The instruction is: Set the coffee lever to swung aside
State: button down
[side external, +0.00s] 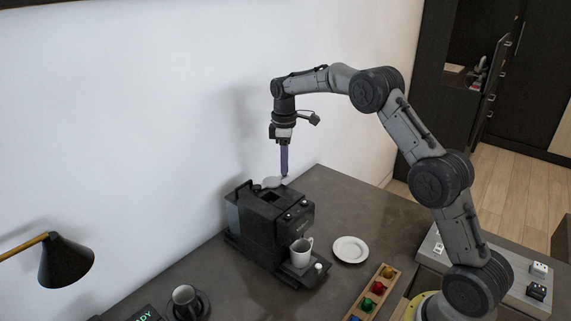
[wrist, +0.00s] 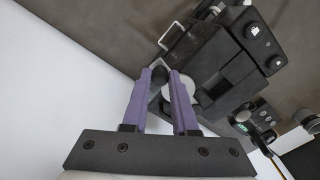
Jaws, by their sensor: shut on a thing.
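The black coffee machine (side external: 262,222) stands on the counter, and its top also shows in the wrist view (wrist: 212,55). My gripper (side external: 284,175) points down at the machine's top, near its back edge. A pale grey disc (side external: 271,182) lies beside the fingertips and is partly covered by a finger in the wrist view (wrist: 184,89).
A white plate (side external: 350,249) and a wooden tray of colored capsules (side external: 373,291) lie to the right. The wall is close behind the machine.

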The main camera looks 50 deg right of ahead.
jog(key=shift+w+r, duration=0.1)
jog(key=shift+w, duration=0.05)
jog(key=c, duration=0.9)
grip_release()
jog(key=shift+o, duration=1.1)
notch_tip(320, 180, up, 14)
